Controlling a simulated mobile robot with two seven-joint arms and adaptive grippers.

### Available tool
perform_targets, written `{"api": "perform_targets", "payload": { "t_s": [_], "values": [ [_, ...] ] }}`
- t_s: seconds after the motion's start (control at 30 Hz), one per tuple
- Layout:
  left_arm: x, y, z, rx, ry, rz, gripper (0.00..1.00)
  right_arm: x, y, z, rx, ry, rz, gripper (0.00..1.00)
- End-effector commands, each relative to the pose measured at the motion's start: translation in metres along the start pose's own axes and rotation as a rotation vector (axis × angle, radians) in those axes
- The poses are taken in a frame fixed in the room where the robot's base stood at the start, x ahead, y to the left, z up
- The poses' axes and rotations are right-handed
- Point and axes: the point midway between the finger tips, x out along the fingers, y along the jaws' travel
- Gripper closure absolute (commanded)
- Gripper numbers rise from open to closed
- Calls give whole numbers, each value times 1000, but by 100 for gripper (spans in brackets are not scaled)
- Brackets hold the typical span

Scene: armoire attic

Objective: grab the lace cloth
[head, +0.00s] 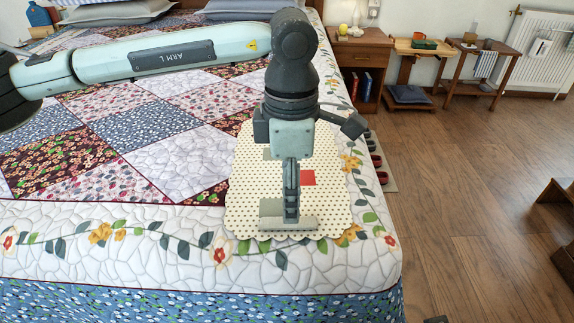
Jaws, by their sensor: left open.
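The lace cloth (334,215) lies flat on the near right corner of the bed in the head view. It is cream with small dark dots and a scalloped edge. My right gripper is not in view.
The cloth rests on a patchwork quilt (160,133) covering the bed, with pillows at the far end. A nightstand (362,65) and small tables (480,55) stand at the back right. Shoes (378,163) line the bed's right side. The wooden floor (460,180) has free room.

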Motion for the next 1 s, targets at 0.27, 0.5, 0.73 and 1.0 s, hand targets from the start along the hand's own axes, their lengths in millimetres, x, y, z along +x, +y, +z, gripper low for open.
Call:
{"api": "perform_targets", "payload": {
  "t_s": [0.27, 0.5, 0.73, 1.0],
  "values": [
    [37, -3, -3, -1, 1, -2, 55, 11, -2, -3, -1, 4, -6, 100],
    [49, -2, -3, 0, 0, 1, 55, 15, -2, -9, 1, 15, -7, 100],
    [49, -2, -3, 0, 0, 1, 74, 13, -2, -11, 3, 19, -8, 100],
    [48, -3, -2, 0, 0, 0, 100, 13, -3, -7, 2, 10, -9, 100]
  ]
}}
